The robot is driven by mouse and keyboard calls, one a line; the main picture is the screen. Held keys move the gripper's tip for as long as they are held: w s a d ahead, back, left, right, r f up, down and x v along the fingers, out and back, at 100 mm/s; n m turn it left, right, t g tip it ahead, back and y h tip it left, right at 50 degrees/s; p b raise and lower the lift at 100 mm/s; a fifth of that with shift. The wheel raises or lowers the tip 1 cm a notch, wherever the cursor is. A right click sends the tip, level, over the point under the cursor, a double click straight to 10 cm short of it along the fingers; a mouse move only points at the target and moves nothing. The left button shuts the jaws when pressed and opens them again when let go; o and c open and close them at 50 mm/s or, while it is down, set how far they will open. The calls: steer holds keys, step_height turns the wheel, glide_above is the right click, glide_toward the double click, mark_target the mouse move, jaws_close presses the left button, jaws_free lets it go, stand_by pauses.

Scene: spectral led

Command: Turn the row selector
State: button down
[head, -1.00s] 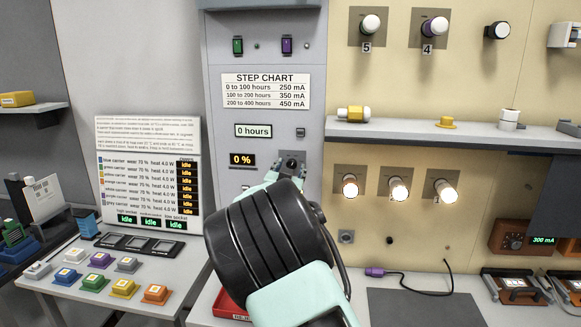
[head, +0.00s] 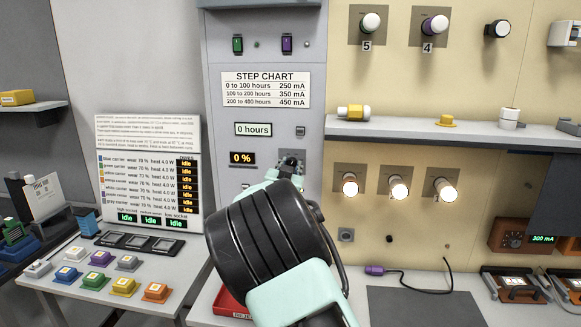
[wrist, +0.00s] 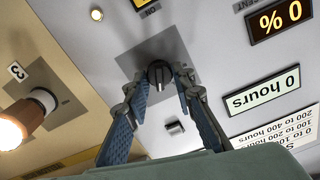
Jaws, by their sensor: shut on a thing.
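The selector knob (wrist: 158,74) is small, dark and round, on a square grey plate (wrist: 180,50) on the grey panel in the wrist view. My gripper (wrist: 160,76) has one blue-grey finger on each side of it and is shut on it. In the head view my gripper (head: 290,168) reaches the panel below the step chart, and my wrist hides most of the plate and knob there. The knob's pointing direction is not clear.
A second dark switch (wrist: 174,127) sits close to my right finger in the wrist view. A lit lamp (wrist: 20,122) stands out from the wall. In the head view, the "0 %" display (head: 242,158) is left of the knob and a shelf (head: 420,132) is right.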

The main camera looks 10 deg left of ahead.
steer(key=shift+n, duration=0.4)
steer(key=n+p, duration=0.2)
steer(key=n, duration=0.1)
steer(key=shift+a+n, duration=0.1)
steer(key=shift+n, duration=0.3)
steer(key=n+p, duration=0.2)
steer(key=n, duration=1.3)
steer(key=shift+f, duration=0.2)
steer(key=c, duration=1.6)
jaws_free()
steer(key=shift+r, duration=0.1)
